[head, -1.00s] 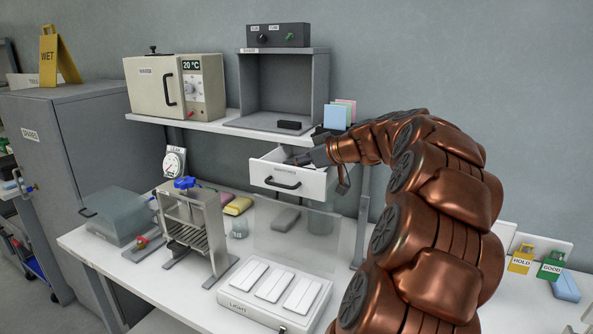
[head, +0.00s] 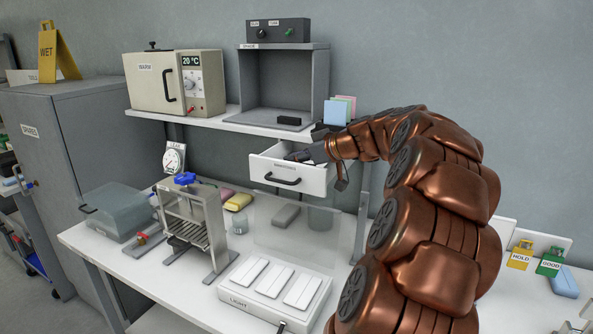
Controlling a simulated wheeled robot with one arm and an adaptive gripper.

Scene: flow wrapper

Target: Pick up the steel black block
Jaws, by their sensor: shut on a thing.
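My gripper (head: 303,156) reaches from the right into the open white drawer (head: 283,181) under the shelf. It is shut on a small dark thing inside the drawer. The fingers and drawer front hide most of that thing, so I cannot tell its shape or whether it touches the drawer floor. A black block (head: 289,121) lies on the shelf at the front of the open grey cabinet, above the drawer and apart from my gripper.
The shelf edge (head: 215,121) runs just above my gripper. A clear upright panel (head: 300,235) stands on the bench behind the white tray (head: 275,312). A metal frame with a blue knob (head: 185,179) stands to the left. Blue and pink cards (head: 338,111) stand near my wrist.

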